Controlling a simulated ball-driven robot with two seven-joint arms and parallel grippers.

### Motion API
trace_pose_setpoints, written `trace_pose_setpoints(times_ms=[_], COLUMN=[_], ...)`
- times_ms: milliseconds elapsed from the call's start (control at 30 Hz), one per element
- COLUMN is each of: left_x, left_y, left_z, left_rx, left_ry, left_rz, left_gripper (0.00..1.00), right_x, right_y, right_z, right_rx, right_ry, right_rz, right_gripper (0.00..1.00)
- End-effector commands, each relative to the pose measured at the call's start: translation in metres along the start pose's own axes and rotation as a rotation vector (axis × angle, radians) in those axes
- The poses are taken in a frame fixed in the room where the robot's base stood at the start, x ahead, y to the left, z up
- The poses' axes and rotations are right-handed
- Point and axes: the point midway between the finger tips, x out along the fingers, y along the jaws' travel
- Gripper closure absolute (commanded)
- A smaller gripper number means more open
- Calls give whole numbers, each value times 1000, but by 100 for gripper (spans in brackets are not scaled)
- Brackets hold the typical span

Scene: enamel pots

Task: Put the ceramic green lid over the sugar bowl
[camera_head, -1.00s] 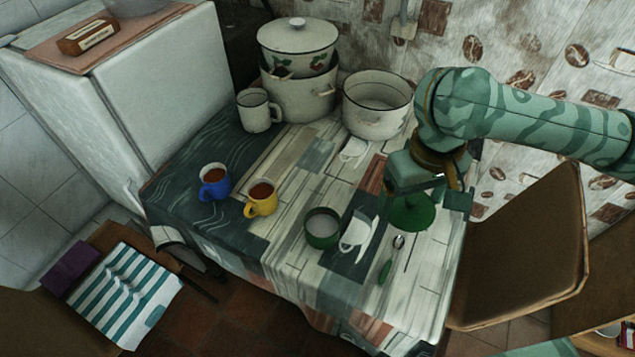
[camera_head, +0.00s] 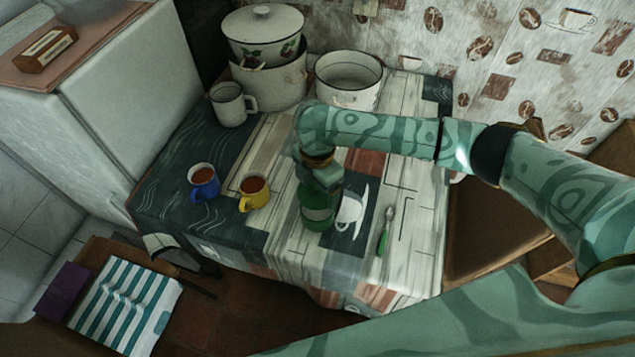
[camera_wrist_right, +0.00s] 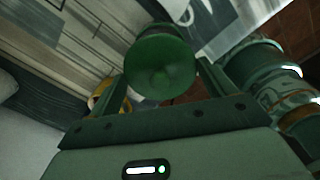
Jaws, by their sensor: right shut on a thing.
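The green lid (camera_wrist_right: 162,72) is between the fingers of my right gripper (camera_wrist_right: 164,88) in the right wrist view, with its round top facing the camera. The gripper is shut on it. In the head view my right gripper (camera_head: 321,180) points down over the green sugar bowl (camera_head: 318,218) on the table. The lid is directly above the bowl or on its rim; I cannot tell whether they touch. The gripper and lid hide the bowl's opening. My left gripper is not in view.
A blue mug (camera_head: 204,183) and a yellow mug (camera_head: 254,191) stand left of the bowl. A green-handled spoon (camera_head: 384,240) lies to its right. White enamel pots (camera_head: 348,82) and a white mug (camera_head: 231,106) stand at the back.

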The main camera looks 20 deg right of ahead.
Motion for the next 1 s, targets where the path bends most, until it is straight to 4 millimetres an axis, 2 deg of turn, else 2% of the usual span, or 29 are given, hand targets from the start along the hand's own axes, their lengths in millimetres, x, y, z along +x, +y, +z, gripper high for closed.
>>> trace_pose_setpoints(times_ms=[167, 300, 600, 800, 1000], left_x=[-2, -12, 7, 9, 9], left_y=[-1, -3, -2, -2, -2], left_z=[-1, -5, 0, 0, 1], left_rx=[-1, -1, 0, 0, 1], left_ry=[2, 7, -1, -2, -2], left_rz=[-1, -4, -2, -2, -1], left_gripper=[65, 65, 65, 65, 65], right_x=[-1, -4, 35, 50, 57], right_y=[0, 0, 0, 0, 0], right_z=[0, 1, 1, 1, 1], right_rx=[1, 1, 2, 2, 1], right_ry=[0, -3, 1, 0, -1], right_rz=[0, 1, -2, -1, 1], right_gripper=[40, 40, 40, 40, 40])
